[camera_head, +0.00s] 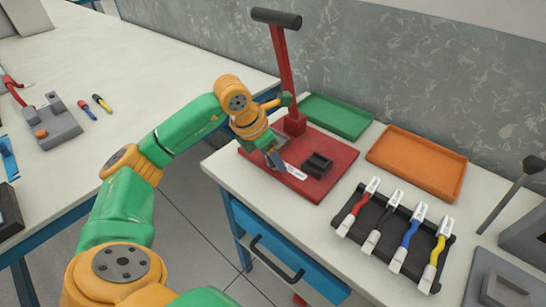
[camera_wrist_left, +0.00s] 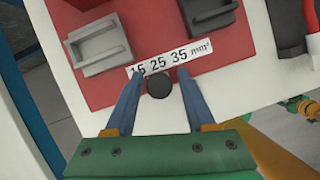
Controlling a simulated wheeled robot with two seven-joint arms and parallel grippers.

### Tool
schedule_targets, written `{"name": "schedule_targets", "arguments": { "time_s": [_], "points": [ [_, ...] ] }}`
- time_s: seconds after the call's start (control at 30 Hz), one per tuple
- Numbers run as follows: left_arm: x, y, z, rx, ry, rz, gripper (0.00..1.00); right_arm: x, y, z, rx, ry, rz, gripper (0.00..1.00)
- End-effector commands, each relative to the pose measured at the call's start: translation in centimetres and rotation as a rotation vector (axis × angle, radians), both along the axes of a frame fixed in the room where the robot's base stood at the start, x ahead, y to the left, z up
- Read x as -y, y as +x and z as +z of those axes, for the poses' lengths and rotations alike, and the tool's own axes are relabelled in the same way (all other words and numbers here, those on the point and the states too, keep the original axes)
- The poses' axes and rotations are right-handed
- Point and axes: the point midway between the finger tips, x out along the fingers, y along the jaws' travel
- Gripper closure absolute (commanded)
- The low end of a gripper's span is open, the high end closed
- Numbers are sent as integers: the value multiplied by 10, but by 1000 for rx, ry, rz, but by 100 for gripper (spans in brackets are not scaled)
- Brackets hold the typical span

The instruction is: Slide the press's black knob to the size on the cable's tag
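The red press (camera_head: 334,178) with a tall black-handled lever stands on the right-hand table. Its white size strip (camera_wrist_left: 170,58) reads about 15, 25, 35 mm² in the left wrist view; the first number is partly covered by a finger. The round black knob (camera_wrist_left: 158,86) sits just below the strip, near the 25. My left gripper (camera_wrist_left: 159,77) is open, with one blue finger on each side of the knob and a visible gap to both. In the head view my left gripper (camera_head: 276,160) hides the knob. Cable tags are too small to read. My right gripper is not in view.
A black rack (camera_head: 376,238) holds several cables with white tags, right of the press. Behind are a green tray (camera_head: 336,116) and an orange tray (camera_head: 417,162), both empty. A grey device with a lever (camera_head: 525,225) stands far right. Another table (camera_head: 150,60) is at left.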

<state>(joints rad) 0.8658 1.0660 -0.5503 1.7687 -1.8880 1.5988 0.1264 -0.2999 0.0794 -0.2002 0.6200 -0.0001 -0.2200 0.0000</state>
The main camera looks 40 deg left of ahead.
Motion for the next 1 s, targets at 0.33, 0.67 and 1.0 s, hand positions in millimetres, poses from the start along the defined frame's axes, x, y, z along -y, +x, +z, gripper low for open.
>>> {"name": "schedule_targets", "arguments": {
  "time_s": [0.33,0.67,1.0],
  "points": [
    [0,-1,2,-1,0,0,34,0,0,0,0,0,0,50],
    [-8,-22,60,2,0,0,34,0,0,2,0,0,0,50],
    [-9,-26,65,-2,0,0,34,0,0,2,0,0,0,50]
  ]
}}
